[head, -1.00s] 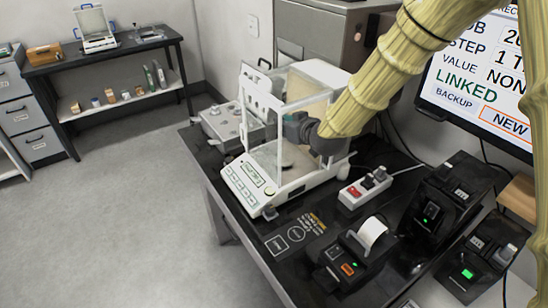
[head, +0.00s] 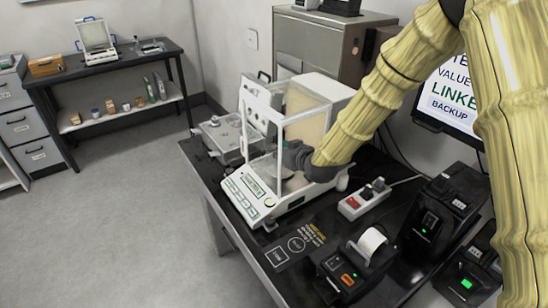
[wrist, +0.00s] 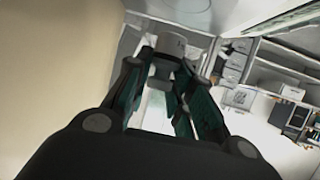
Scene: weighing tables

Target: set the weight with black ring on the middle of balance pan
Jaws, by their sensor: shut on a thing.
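The balance (head: 246,200) stands on the dark table, a white unit with a clear-walled weighing chamber. My gripper (head: 290,162) reaches into the chamber from the right in the head view. In the wrist view my gripper (wrist: 168,75) is shut on a grey cylindrical weight (wrist: 168,46) at its fingertips. I cannot make out the black ring on it. The weight is hidden by my gripper in the head view. The balance pan lies low in the chamber, mostly hidden, and I cannot tell whether the weight touches it.
The chamber walls and posts stand close around my gripper. A power strip (head: 362,198), a small printer (head: 352,262) and black devices (head: 438,215) stand to the right on the table. A grey box (head: 222,138) stands behind left. A monitor (head: 455,95) is at right.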

